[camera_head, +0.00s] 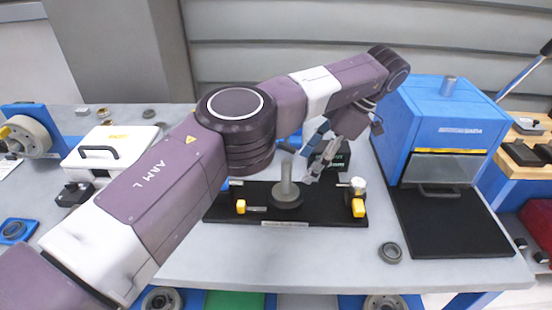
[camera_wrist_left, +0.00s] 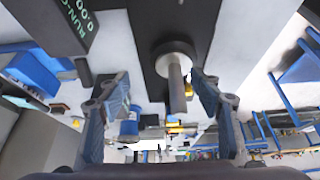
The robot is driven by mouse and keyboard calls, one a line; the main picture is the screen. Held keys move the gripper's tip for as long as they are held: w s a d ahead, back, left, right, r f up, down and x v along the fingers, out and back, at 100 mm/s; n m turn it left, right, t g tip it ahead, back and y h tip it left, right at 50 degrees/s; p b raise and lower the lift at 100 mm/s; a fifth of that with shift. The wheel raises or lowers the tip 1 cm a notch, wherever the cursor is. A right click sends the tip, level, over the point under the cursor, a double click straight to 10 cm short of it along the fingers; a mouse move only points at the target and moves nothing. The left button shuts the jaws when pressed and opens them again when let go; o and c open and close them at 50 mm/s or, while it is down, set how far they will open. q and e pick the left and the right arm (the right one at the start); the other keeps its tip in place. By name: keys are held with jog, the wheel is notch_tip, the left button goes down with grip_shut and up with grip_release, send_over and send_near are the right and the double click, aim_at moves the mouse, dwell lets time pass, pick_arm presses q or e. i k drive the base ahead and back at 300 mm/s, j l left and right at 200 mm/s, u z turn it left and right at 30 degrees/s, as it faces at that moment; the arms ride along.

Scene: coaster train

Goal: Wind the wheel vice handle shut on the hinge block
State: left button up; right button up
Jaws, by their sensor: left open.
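A grey wheel with a yellow handle (camera_head: 28,135) stands in a blue frame at the far left of the head view; it looks like the wheel vice. I cannot identify the hinge block or see whether any jaws hold it. My left gripper (camera_head: 298,163) is far to the right of that wheel, at an upright grey post (camera_head: 287,180) on a black base plate (camera_head: 230,205). In the left wrist view the gripper (camera_wrist_left: 160,80) is open, with the post (camera_wrist_left: 176,88) between its spread fingers. I cannot tell whether a finger touches it. My right gripper is not in view.
A blue cabinet (camera_head: 430,115) with a black mat (camera_head: 455,230) stands at the right. A white case (camera_head: 110,145) lies at the left, partly behind my left arm. A dark readout box (camera_head: 335,158) stands behind the post. A loose ring (camera_head: 390,252) lies on the bench's front right.

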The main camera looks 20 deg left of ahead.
aim_at(285, 146)
jog(key=k+l, duration=0.15)
jog(key=k, duration=0.35)
jog(key=k+l, duration=0.1)
jog(key=k, duration=0.4)
